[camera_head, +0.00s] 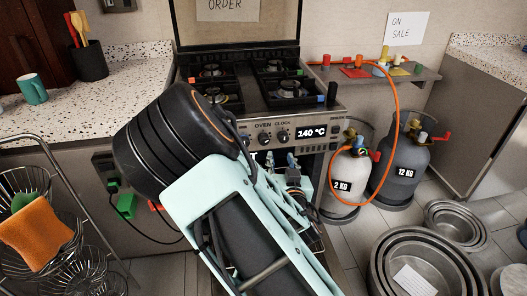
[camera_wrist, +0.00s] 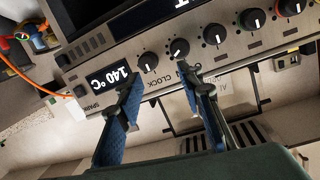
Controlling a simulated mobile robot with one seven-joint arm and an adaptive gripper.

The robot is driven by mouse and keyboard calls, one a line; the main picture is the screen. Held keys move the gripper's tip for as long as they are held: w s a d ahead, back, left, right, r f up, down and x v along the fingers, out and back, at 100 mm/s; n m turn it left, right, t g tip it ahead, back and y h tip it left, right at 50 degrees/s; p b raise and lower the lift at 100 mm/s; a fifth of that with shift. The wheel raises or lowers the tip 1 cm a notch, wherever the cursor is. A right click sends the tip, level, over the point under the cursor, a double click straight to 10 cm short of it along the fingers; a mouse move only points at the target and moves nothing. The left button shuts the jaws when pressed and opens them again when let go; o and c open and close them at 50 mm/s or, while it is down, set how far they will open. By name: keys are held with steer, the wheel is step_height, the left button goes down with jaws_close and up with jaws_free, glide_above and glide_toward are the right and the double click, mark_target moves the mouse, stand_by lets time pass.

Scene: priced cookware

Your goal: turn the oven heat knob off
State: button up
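The oven's front panel (camera_head: 300,117) carries a row of black knobs and a lit display (camera_head: 311,132) reading 140 °C. The knob under the word OVEN (camera_head: 265,138) is left of the knob under CLOCK (camera_head: 282,136). In the wrist view the panel appears turned over: the oven knob (camera_wrist: 179,48) is right of the clock knob (camera_wrist: 148,62), and both have white pointer marks. My gripper (camera_wrist: 157,76) is open and empty, its blue-padded fingers apart just short of these two knobs. No contact shows.
More knobs (camera_wrist: 215,34) continue along the panel, close to one finger. A SPARK button (camera_wrist: 80,91) is by the display. Two gas cylinders (camera_head: 347,177) with an orange hose (camera_head: 396,100) stand right of the oven. Metal pans (camera_head: 425,262) lie on the floor at right; a wire rack (camera_head: 62,235) is at left.

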mark_target(264, 143)
steer(key=w+a+b, duration=0.1)
steer(key=w, duration=0.2)
steer(key=w+a+f+n+t+y+b, duration=0.1)
steer(key=w+a, duration=0.1)
steer(key=w, duration=0.1)
steer(key=w+a+f+n+y+b, duration=0.1)
steer(key=w, duration=0.2)
steer(key=shift+w+a, duration=0.25)
steer(key=shift+a, duration=0.05)
stand_by(0.3)
steer(key=c, duration=0.9)
steer(key=shift+o, duration=0.2)
